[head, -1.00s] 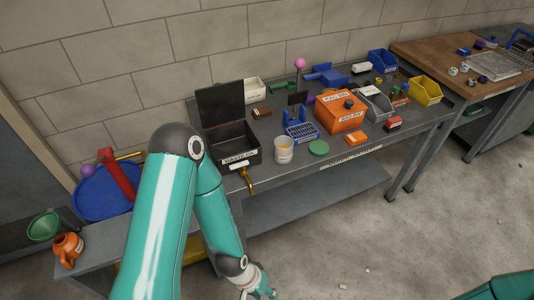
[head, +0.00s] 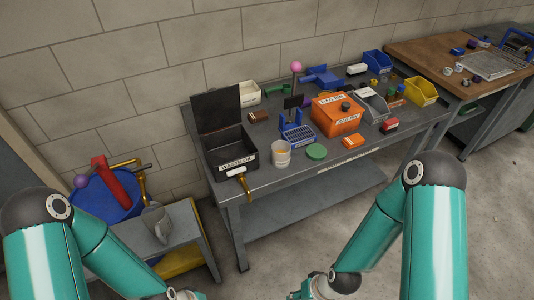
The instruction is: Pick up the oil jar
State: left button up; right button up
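A pale, open-topped jar (head: 281,153) stands upright on the grey bench, right of the black waste oil box (head: 231,150). A green round lid (head: 316,152) lies flat beside it. No label reading oil jar shows, so I cannot tell for sure that this is it. My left arm's end (head: 185,294) is at the bottom edge, below the small side table. My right arm's end (head: 303,291) is at the bottom edge, below the bench front. Both are well apart from the jar, and their fingers are cut off or too small to read.
A brass tap (head: 243,180) juts from the bench front. A grey jug (head: 156,222) is on the side table. The floor before the bench is clear.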

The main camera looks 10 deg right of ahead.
aim_at(280, 149)
jog(key=u, duration=0.05)
jog(key=i, duration=0.95)
jog(key=z, duration=0.1)
